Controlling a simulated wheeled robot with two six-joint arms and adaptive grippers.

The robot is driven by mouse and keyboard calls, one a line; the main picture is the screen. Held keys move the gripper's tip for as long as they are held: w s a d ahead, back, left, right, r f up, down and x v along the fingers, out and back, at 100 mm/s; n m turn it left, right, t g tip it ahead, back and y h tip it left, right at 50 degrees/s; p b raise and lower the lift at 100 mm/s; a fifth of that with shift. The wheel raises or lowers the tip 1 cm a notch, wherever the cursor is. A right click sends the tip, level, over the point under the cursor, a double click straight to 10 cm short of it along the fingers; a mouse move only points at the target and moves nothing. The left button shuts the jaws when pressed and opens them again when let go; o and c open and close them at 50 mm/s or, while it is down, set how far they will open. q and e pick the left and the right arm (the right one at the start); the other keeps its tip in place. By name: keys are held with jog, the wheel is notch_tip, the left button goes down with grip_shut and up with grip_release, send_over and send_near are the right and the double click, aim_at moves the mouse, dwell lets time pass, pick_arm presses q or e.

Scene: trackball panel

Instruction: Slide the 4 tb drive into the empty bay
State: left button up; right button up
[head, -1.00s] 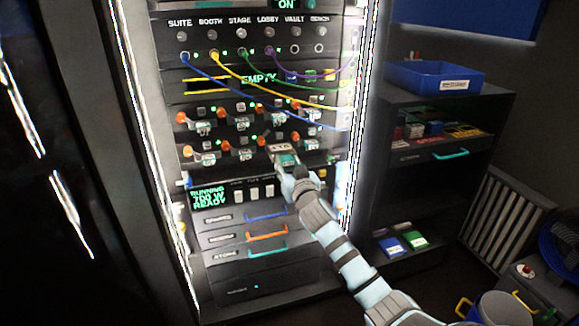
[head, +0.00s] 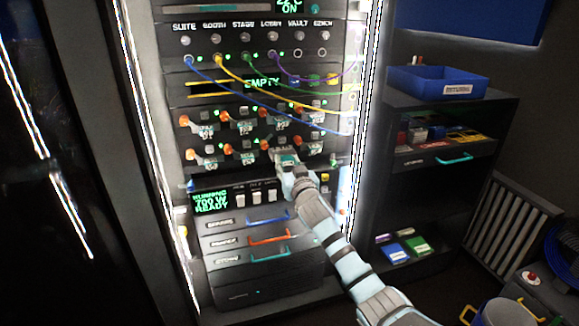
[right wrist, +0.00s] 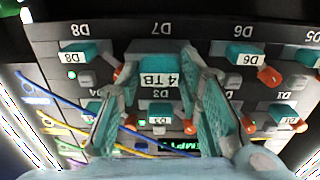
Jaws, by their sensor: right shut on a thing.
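The 4 TB drive (right wrist: 159,72), teal with a white label, is between the fingers of my right gripper (right wrist: 160,105), which is shut on it. The right wrist view is upside down; there the drive lies at the bay marked D7 (right wrist: 162,28). In the head view my right gripper (head: 287,162) is at the lower row of the drive panel, and the drive is largely hidden by it. How deep the drive sits in the bay cannot be told. Neighbouring drives D8 (right wrist: 90,52) and D6 (right wrist: 240,55) sit beside it. My left gripper is not in view.
Orange latches (right wrist: 268,76) stick out beside the drives. Blue, yellow, green and purple cables (head: 217,87) hang across the panel above. Coloured drawer handles (head: 268,236) project below. A shelf with a blue bin (head: 437,82) stands to the right.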

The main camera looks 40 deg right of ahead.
aim_at(284, 156)
jog(key=shift+b+x, duration=1.1)
jog(key=shift+x, duration=1.35)
jog(key=o, duration=1.3)
jog(key=v, duration=1.2)
